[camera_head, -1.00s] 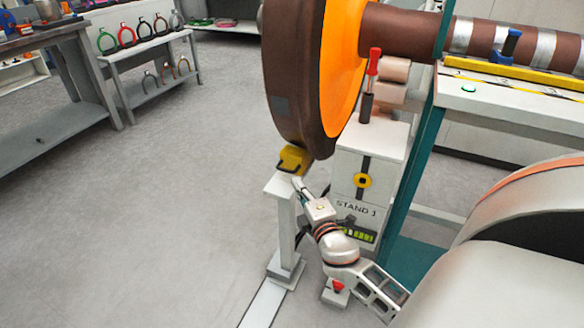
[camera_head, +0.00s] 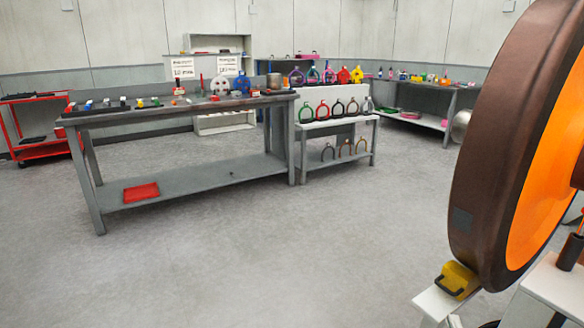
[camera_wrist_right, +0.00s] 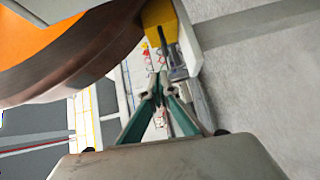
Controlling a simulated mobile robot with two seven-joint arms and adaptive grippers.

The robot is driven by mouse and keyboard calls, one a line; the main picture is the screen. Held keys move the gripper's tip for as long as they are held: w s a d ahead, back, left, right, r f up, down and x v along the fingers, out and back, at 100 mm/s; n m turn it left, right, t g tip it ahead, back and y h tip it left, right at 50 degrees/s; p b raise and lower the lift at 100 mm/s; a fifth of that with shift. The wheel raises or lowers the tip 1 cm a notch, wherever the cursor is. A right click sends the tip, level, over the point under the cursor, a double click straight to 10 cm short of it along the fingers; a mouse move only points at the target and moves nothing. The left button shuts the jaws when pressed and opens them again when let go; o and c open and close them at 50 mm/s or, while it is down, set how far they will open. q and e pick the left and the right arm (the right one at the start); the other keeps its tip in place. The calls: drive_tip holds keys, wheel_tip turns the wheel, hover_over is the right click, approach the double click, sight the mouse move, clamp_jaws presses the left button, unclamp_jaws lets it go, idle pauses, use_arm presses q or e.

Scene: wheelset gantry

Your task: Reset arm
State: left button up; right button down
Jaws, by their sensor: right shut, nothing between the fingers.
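My right gripper (camera_wrist_right: 159,85) shows in the right wrist view, its two green-grey fingers meeting at the tips with nothing between them. Ahead of the fingertips is a yellow block (camera_wrist_right: 160,22) on a white post (camera_wrist_right: 188,45). The big wheel with a brown rim (camera_wrist_right: 85,55) and orange face is at upper left there. In the head view the wheel (camera_head: 500,140) stands at the right, with the yellow block (camera_head: 457,279) against its lower rim. I cannot make out the right gripper clearly in the head view. My left gripper is in neither view.
A long grey workbench (camera_head: 180,114) with small parts stands across the floor at the left. A rack (camera_head: 335,122) holding coloured ring-shaped items is beside it. A red cart (camera_head: 40,145) is at far left. The grey floor (camera_head: 270,240) between bench and wheel is clear.

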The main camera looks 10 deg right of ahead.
use_arm(q)
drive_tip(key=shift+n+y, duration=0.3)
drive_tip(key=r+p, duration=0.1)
drive_tip(key=p, duration=0.3)
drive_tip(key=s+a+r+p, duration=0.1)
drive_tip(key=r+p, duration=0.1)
drive_tip(key=p, duration=0.2)
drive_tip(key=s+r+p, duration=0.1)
drive_tip(key=p, duration=0.4)
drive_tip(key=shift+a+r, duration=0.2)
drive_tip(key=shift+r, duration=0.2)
use_arm(e)
drive_tip(key=s+a+f+m+g+y, duration=0.2)
drive_tip(key=s+a+m+y, duration=0.2)
drive_tip(key=s+a, duration=0.8)
drive_tip(key=s+a+f+m+g+y, duration=0.2)
drive_tip(key=s+a+m+g+y, duration=0.1)
drive_tip(key=s+a, duration=0.9)
drive_tip(key=shift+s+a+f+m+g+y, duration=0.3)
drive_tip(key=shift+s+a+f+m+y, duration=0.05)
drive_tip(key=shift+s+m+y, duration=0.5)
